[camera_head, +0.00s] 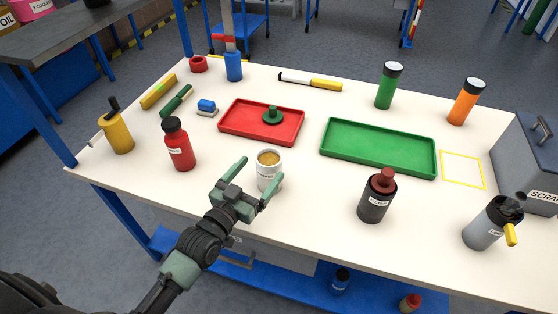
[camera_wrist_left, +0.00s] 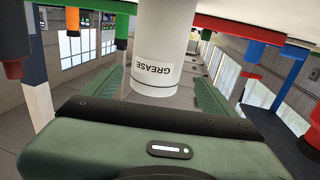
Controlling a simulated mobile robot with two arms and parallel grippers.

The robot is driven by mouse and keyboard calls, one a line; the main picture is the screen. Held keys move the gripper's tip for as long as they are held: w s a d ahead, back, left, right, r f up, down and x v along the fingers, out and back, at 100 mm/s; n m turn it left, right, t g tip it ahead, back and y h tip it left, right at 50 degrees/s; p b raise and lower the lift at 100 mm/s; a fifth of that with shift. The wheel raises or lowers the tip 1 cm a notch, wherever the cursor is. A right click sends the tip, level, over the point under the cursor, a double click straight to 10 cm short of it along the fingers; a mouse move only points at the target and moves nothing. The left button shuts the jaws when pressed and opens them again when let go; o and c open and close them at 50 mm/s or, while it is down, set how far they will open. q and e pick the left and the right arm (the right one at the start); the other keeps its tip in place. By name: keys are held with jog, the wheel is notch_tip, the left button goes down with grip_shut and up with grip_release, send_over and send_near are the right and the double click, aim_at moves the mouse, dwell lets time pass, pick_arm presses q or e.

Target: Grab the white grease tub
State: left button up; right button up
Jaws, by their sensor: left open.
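The white grease tub (camera_head: 269,178) stands upright on the white tabletop near its front edge, with a tan top showing. In the left wrist view the tub (camera_wrist_left: 162,45) appears upside down with its GREASE label. My left gripper (camera_head: 262,169) is open at the tub's near side, low over the table. Its green fingers reach forward on either side of the tub. In the wrist view a gap shows between the tub and each finger. My right gripper is not in view.
A red bottle (camera_head: 178,145) stands left of the tub and a dark bottle (camera_head: 377,199) to the right. Behind are a red tray (camera_head: 236,124) with a green knobbed piece (camera_head: 272,115) and a green tray (camera_head: 380,150). A grey bottle (camera_head: 488,226) and grey bin (camera_head: 522,160) stand far right.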

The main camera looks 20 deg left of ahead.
aim_at(276, 154)
pick_arm(q)
jog(key=shift+x, duration=0.95)
jog(key=x, duration=0.1)
jog(key=p+x, duration=0.1)
jog(key=shift+w+d+r, duration=0.15)
jog(key=shift+w+d, duration=0.15)
jog(key=shift+f+x, duration=0.2)
jog(key=shift+x, duration=1)
jog(key=shift+w+d, duration=0.15)
jog(key=shift+w, duration=0.1)
jog(key=c, duration=1.7)
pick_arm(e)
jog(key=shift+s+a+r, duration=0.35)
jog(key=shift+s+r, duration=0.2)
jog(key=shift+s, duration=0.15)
